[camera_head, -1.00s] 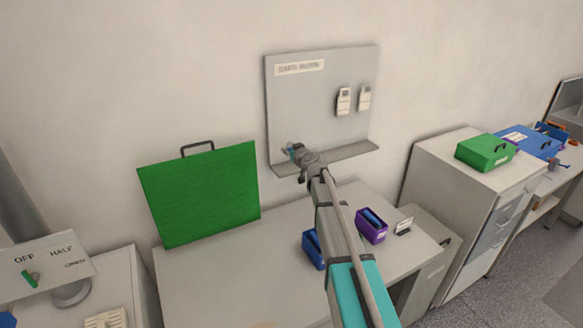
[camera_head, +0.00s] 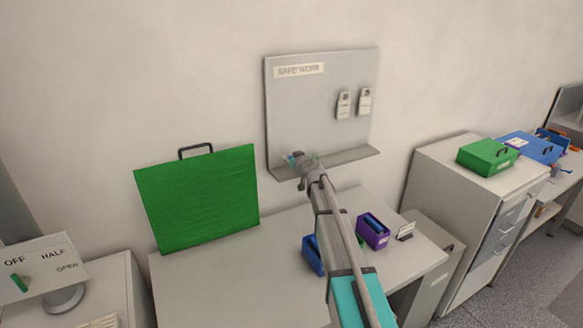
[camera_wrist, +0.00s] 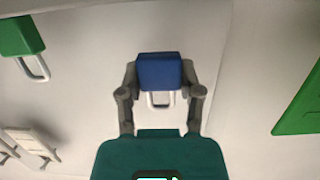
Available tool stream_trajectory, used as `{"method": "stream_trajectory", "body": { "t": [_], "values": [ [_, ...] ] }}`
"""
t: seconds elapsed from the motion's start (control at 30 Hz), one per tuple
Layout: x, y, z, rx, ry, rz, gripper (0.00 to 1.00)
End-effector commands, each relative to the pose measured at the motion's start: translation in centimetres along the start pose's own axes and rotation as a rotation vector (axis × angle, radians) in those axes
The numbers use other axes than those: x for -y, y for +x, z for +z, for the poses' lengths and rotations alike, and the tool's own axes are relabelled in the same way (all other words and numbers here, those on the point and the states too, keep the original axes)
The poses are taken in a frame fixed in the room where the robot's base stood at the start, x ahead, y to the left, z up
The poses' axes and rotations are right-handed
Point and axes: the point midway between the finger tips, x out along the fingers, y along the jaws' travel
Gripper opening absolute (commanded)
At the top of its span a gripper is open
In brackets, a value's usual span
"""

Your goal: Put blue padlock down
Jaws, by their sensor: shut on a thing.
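My gripper (camera_wrist: 160,78) is shut on the blue padlock (camera_wrist: 159,70), with one finger on each side of its body and the pale shackle showing toward my wrist. In the head view my gripper (camera_head: 293,160) is in front of the lower left of the grey "SAFE WORK" board (camera_head: 310,105), close to the narrow shelf (camera_head: 355,155) along its bottom. I cannot tell whether the padlock touches the shelf. A green padlock (camera_wrist: 20,36) with a pale shackle shows at the upper left of the wrist view.
Two white tags (camera_head: 344,104) hang on the board's right side. A large green case (camera_head: 198,198) stands left of the board. Blue (camera_head: 312,258) and purple (camera_head: 373,235) bins sit on the bench (camera_head: 220,285) below. The shelf's right part looks clear.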

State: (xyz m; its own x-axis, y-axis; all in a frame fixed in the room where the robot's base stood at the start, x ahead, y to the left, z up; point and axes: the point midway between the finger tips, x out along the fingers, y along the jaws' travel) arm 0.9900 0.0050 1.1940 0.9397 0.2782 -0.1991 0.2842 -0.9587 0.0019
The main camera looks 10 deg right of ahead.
Motion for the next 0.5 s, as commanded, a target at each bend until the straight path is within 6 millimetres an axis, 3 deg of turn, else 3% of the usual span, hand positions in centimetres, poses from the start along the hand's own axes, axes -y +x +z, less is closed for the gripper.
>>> {"method": "stream_trajectory", "body": {
  "t": [0.3,0.5],
  "values": [
    [-0.1,0.8,2.8,0.000,0.000,0.000,0.00],
    [-0.1,0.9,3.3,0.000,0.000,0.000,0.00]
  ]
}}
